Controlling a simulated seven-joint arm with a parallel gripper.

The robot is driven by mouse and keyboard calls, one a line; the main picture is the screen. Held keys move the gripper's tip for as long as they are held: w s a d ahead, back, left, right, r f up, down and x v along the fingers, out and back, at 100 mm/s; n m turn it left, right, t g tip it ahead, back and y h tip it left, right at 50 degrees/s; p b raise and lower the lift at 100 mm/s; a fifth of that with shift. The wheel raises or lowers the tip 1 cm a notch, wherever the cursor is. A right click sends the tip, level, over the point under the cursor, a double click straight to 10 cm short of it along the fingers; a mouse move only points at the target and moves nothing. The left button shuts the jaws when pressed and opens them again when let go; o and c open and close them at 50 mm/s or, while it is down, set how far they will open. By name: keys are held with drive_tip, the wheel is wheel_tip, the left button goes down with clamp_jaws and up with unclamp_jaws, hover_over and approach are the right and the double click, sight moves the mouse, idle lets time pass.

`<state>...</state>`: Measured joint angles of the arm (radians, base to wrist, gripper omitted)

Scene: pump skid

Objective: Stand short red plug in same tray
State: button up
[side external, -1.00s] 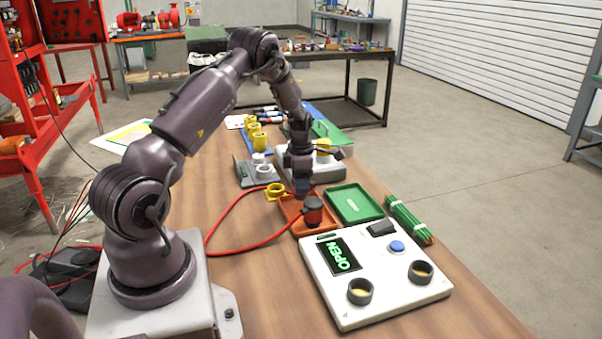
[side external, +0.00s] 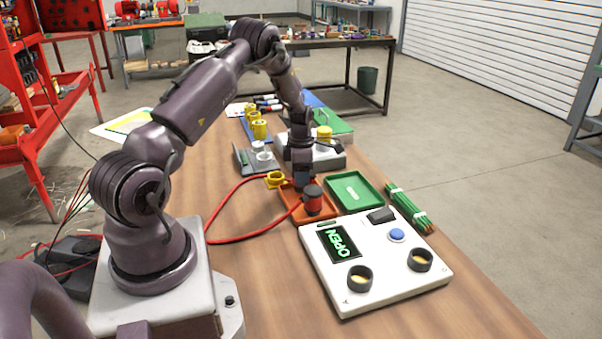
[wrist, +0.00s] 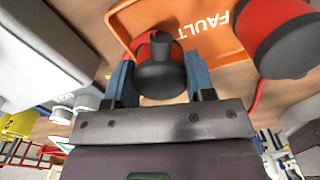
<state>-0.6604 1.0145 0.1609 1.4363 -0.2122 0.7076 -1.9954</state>
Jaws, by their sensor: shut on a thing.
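The orange tray (side external: 287,207) lies on the bench and shows the word FAULT in the wrist view (wrist: 212,45). My gripper (wrist: 160,75) is shut on a red plug with a dark end, the short red plug (wrist: 163,52), held between its two blue-grey fingers over the tray's edge area. Whether it touches the tray floor cannot be told. A second, larger-looking red plug (wrist: 283,30) with a dark end stands beside it; it also shows in the side view (side external: 313,203), in front of my gripper (side external: 303,182). The held plug is mostly hidden in the side view.
A red cable (side external: 232,205) loops left of the tray. A green tray (side external: 354,191) lies to the right, with a green bundle (side external: 408,206) beyond. A white panel (side external: 375,265) reading OPEN sits in front. A yellow ring (side external: 276,179) is close behind the tray.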

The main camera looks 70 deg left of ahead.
drive_tip(key=shift+f, duration=0.35)
idle(0.4)
drive_tip(key=o, duration=1.1)
